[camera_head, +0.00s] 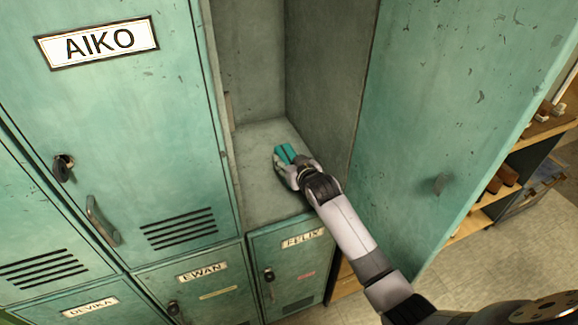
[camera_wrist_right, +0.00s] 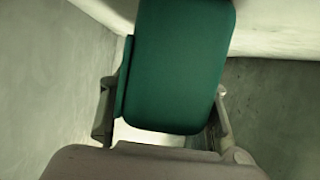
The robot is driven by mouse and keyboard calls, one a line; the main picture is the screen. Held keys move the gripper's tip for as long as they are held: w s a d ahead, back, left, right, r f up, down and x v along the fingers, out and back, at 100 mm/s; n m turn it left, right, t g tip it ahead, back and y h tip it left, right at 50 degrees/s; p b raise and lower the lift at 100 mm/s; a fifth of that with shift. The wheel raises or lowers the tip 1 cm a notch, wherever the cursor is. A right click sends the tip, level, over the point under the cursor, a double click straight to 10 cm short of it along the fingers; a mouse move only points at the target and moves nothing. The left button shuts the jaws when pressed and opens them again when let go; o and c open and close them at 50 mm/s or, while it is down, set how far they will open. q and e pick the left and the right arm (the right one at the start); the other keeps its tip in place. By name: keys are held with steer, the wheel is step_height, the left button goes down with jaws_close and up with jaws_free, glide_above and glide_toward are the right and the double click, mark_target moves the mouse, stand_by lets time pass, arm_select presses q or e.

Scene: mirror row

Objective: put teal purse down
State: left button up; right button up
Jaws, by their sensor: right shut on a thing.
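The teal purse (camera_head: 284,152) is inside the open locker, just above or on its pale floor (camera_head: 262,190); I cannot tell whether it touches. My right gripper (camera_head: 288,164) reaches in from the lower right and is shut on the purse. In the right wrist view the purse (camera_wrist_right: 182,65) fills the middle, between the two fingers of the right gripper (camera_wrist_right: 163,125). Its far end runs out of the top of that view. My left gripper is not in view.
The open locker door (camera_head: 450,120) stands to the right of my arm. The closed AIKO locker (camera_head: 140,140) is on the left, with EWAN and FELIX lockers (camera_head: 300,265) below. Shelves with brown items (camera_head: 500,180) stand beyond the door. Bare locker floor lies around the purse.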

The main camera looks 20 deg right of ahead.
steer(key=o, duration=1.3)
steer(key=shift+c, duration=0.2)
steer(key=v, duration=1.2)
steer(key=shift+b, duration=0.35)
steer(key=shift+r, duration=0.1)
